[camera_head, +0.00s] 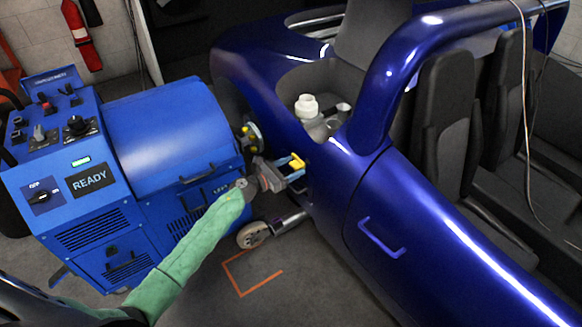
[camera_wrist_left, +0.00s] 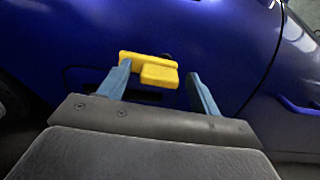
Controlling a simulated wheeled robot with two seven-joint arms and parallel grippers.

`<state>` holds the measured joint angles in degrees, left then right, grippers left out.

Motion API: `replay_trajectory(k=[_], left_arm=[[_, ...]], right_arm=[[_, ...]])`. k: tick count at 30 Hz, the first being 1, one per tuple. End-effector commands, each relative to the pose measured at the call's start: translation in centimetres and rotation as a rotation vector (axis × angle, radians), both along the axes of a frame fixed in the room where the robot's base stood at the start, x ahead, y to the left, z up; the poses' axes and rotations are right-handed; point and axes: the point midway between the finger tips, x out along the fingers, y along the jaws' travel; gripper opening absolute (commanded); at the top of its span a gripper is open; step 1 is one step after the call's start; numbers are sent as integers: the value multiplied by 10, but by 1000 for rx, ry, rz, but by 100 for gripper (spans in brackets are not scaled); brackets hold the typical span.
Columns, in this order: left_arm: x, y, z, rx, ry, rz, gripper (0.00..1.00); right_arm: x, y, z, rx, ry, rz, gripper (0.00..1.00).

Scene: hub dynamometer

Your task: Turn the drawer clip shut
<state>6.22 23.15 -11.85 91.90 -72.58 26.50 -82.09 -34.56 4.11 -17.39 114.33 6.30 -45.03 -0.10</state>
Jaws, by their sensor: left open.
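The clip is a yellow piece (camera_head: 297,161) on the side of the blue car body. In the left wrist view the yellow clip (camera_wrist_left: 158,75) shows as a level bar with a shorter block in front of its right part. A dark slit shows on the panel just below it. My left gripper (camera_head: 284,173) is at the clip. In the left wrist view its blue-grey fingers (camera_wrist_left: 160,72) are open, one on each side of the clip. The left finger overlaps the bar's left end; I cannot tell whether they touch. A gap shows on the right. My right gripper is out of view.
A blue machine (camera_head: 170,130) with a READY display (camera_head: 90,181) stands left of my left arm. The blue car (camera_head: 440,230), with a door handle (camera_head: 381,240), fills the right. A small wheel (camera_head: 253,235) and orange floor marking (camera_head: 250,290) lie below.

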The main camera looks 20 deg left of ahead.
Motion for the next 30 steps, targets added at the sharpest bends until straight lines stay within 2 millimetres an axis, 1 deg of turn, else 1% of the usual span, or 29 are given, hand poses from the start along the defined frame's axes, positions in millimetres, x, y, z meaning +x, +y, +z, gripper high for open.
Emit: replay_trajectory(k=[6,7,11,12,13,14,23,30], left_arm=[[0,0,0,0,0,0,64],[0,0,0,0,0,0,62],[0,0,0,0,0,0,36],[0,0,0,0,0,0,28],[0,0,0,0,0,0,22],[0,0,0,0,0,0,19],[0,0,0,-24,20,0,19],[0,1,0,-125,99,1,19]], right_arm=[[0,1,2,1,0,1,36],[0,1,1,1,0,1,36],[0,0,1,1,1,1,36],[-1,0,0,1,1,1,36],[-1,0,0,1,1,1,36],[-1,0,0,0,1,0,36],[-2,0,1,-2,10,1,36],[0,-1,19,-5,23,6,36]])
